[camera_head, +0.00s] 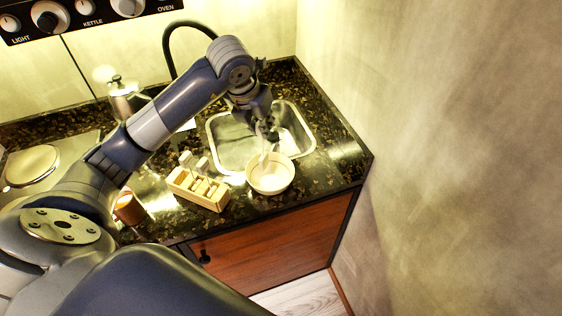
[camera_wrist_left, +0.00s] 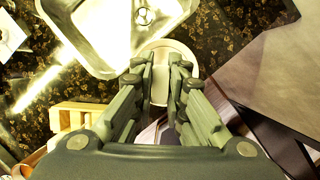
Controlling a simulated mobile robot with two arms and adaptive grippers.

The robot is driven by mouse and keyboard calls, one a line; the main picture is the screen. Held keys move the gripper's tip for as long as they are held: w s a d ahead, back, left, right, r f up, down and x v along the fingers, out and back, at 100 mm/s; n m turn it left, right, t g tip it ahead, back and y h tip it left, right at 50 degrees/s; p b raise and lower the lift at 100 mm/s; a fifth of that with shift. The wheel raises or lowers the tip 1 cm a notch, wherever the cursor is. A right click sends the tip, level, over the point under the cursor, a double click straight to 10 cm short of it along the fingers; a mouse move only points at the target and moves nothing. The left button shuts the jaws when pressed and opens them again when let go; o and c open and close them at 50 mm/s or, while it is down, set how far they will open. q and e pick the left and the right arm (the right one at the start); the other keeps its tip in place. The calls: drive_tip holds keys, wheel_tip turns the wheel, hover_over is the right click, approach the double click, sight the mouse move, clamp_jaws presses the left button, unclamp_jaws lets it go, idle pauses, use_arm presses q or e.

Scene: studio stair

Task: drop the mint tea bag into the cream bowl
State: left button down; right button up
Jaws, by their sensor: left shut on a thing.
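The cream bowl (camera_head: 270,187) stands on the dark speckled counter, in front of the sink. My left gripper (camera_head: 267,137) is above the bowl, pointing down, shut on the pale tea bag (camera_head: 265,157). The bag hangs at the bowl's mouth; I cannot tell whether it touches the bowl. In the left wrist view, the fingers (camera_wrist_left: 162,80) frame a pale thing (camera_wrist_left: 160,82), with the bowl (camera_wrist_left: 185,50) behind it. No mint marking is legible. My right gripper is in neither view.
A wooden box (camera_head: 206,200) with compartments and pale packets stands left of the bowl. A brown cup (camera_head: 130,210) is farther left. The metal sink (camera_head: 228,150) lies behind the bowl. A wall (camera_head: 450,150) bounds the right.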

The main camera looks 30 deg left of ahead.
use_arm(q)
drive_tip(key=shift+w+f, duration=0.15)
drive_tip(key=shift+w, duration=0.05)
drive_tip(key=shift+s+f+b, duration=0.7)
drive_tip(key=shift+s, duration=0.1)
wheel_tip(320, 180, down, 2)
drive_tip(key=shift+f+b, duration=0.1)
drive_tip(key=shift+b, duration=0.55)
drive_tip(key=shift+b+x, duration=0.35)
drive_tip(key=shift+x, duration=0.5)
drive_tip(key=shift+s, duration=0.1)
drive_tip(key=c, duration=1.6)
unclamp_jaws()
drive_tip(key=shift+d, duration=0.1)
drive_tip(key=shift+o, duration=0.3)
drive_tip(key=shift+s+r, duration=0.1)
drive_tip(key=shift+r, duration=0.2)
drive_tip(key=v, duration=1.1)
drive_tip(key=shift+s, duration=0.15)
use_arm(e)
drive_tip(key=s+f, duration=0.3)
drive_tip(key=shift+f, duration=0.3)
use_arm(q)
drive_tip(key=shift+r, duration=0.15)
